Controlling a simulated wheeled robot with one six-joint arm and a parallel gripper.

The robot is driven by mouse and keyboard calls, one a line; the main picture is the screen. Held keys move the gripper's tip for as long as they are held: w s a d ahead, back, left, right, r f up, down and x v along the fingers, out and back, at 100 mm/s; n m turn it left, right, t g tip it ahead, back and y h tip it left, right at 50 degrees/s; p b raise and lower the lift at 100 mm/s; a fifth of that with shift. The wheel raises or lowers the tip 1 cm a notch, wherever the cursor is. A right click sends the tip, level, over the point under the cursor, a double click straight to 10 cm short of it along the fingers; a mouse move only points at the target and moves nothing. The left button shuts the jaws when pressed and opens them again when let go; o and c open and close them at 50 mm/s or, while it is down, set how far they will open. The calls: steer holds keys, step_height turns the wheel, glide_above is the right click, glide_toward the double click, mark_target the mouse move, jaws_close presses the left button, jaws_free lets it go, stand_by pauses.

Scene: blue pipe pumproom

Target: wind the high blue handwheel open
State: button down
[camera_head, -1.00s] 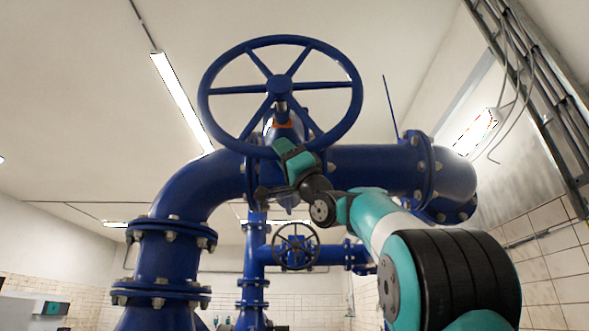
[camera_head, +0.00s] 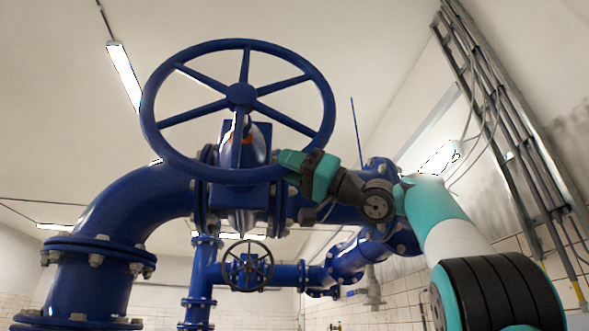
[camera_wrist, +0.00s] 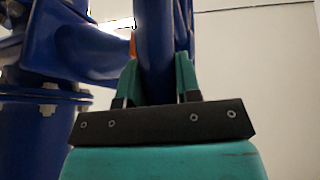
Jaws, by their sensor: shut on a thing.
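The high blue handwheel (camera_head: 240,95) is large and spoked, and sits on a valve above thick blue pipework in the head view. My gripper (camera_head: 290,160) is at the lower right of its rim. In the wrist view the blue rim (camera_wrist: 155,55) passes between the two teal fingers of my gripper (camera_wrist: 158,82), which are shut on it. The fingertips are partly hidden behind the rim in the head view.
A smaller dark handwheel (camera_head: 248,266) sits lower on a thinner blue pipe. A flanged blue pipe elbow (camera_head: 125,215) stands at left. Cable trays (camera_head: 510,130) run down the right wall. The space above the wheel is clear.

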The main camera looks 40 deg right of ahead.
steer(key=shift+r, duration=0.15)
steer(key=c, duration=0.8)
jaws_free()
steer(key=shift+s+d+f+b, duration=0.2)
steer(key=shift+d+f+b, duration=0.1)
steer(key=shift+f+b, duration=0.1)
steer(key=b+v, duration=0.7)
steer(key=v, duration=0.9)
steer(key=shift+s+d, duration=0.15)
steer(key=shift+d, duration=0.05)
